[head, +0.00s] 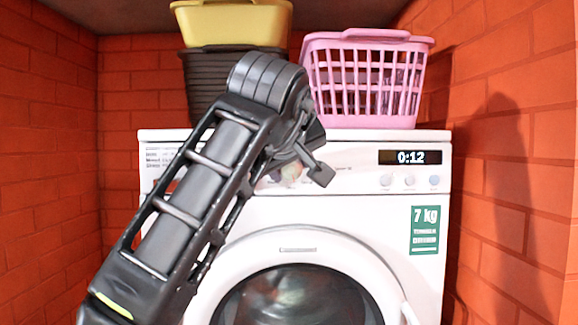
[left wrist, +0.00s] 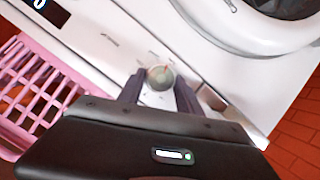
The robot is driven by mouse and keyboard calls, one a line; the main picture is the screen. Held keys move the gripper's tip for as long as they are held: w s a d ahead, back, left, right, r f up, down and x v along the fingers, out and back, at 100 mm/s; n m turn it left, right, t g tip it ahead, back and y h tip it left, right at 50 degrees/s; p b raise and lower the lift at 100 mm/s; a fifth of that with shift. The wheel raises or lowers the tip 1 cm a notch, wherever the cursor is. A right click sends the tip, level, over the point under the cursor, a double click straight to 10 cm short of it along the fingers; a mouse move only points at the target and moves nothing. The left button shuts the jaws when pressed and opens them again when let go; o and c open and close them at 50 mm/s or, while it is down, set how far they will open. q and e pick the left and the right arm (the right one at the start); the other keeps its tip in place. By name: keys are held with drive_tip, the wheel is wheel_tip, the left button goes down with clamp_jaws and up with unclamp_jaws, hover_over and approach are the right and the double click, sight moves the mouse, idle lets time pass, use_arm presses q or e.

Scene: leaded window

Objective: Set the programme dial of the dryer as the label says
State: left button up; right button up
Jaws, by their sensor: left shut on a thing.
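The white dryer (head: 350,205) stands ahead with its round door below the control panel. The programme dial (head: 291,171) is a small round pale knob on the panel, partly hidden by my left arm in the head view. In the left wrist view the dial (left wrist: 160,77) sits between the fingertips of my left gripper (left wrist: 160,88), with a reddish mark near its top. My left gripper, also in the head view (head: 300,172), is shut on the dial. The panel's printed marks around the dial are too small to read. My right gripper is out of view.
The dryer display (head: 410,157) reads 0:12, with several small buttons below. A green 7 kg label (head: 424,230) is on the front right. A pink basket (head: 365,80), a dark basket (head: 205,85) and a yellow basket (head: 232,24) stand on top. Brick walls close both sides.

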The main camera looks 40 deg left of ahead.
use_arm(q)
drive_tip(key=shift+d+m+g+y, duration=0.1)
drive_tip(key=shift+m+g+y, duration=0.2)
drive_tip(key=shift+m, duration=0.4)
drive_tip(key=shift+w+m, duration=0.1)
drive_tip(key=shift+m, duration=0.2)
drive_tip(key=o, duration=1.4)
drive_tip(key=shift+c, duration=0.2)
